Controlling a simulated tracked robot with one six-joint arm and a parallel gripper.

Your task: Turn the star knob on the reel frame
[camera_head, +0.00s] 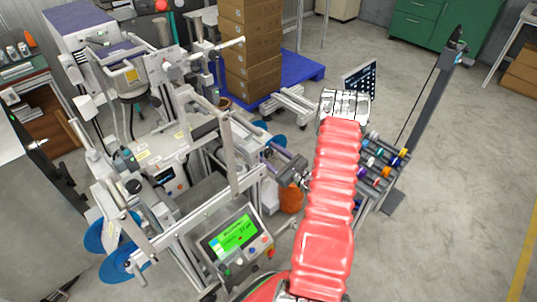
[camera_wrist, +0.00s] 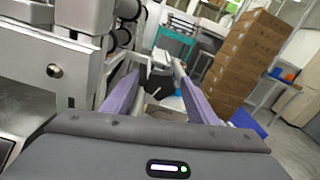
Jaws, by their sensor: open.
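My gripper (camera_wrist: 156,68) is open in the wrist camera, its two purple fingers reaching forward from the grey palm. A dark knob-like piece (camera_wrist: 157,84) with a pale bracket behind it shows between the fingers. I cannot tell its distance, whether it touches a finger, or whether it is the star knob. In the head camera my red-sleeved arm reaches up past the right side of the reel frame (camera_head: 222,120).
A control panel with a lit green screen (camera_head: 230,233) stands at the frame's front. Stacked cardboard boxes (camera_head: 252,50) rest on a blue pallet (camera_head: 300,70) behind. A rack of coloured spools (camera_head: 383,158) is right of my arm. Floor farther right is clear.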

